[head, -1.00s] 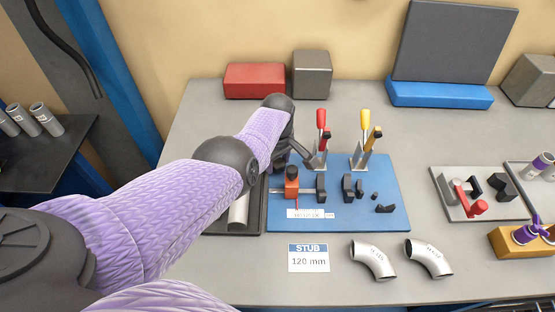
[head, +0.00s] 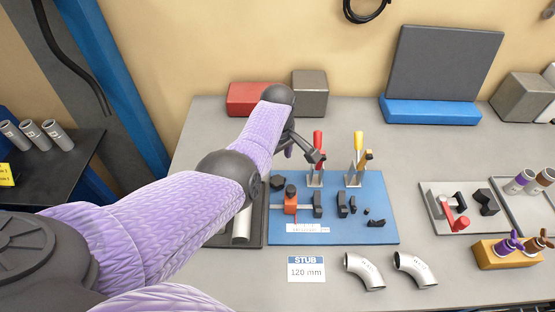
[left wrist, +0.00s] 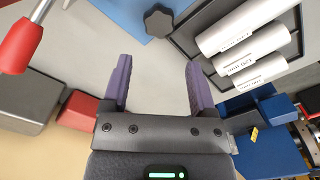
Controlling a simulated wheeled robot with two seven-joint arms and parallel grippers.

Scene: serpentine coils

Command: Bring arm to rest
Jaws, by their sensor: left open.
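My left arm reaches in from the left in the head view. Its gripper (head: 302,150) hangs behind the blue fixture board (head: 345,232), close to the red-handled clamp (head: 317,142). In the left wrist view the gripper (left wrist: 158,85) is open, with nothing between its purple-lined fingers. That view also shows the clamp's red handle (left wrist: 20,45) at the left, a black star knob (left wrist: 158,22) beyond the fingers and several silver tubes (left wrist: 240,25) in a dark tray. My right gripper is not in view.
A yellow-handled clamp (head: 357,150) stands on the board. A red block (head: 248,98) and a grey block (head: 310,92) stand at the back. Two silver elbows (head: 364,271) and a STUB card (head: 306,269) lie in front. A tray with a red-handled part (head: 455,222) lies right.

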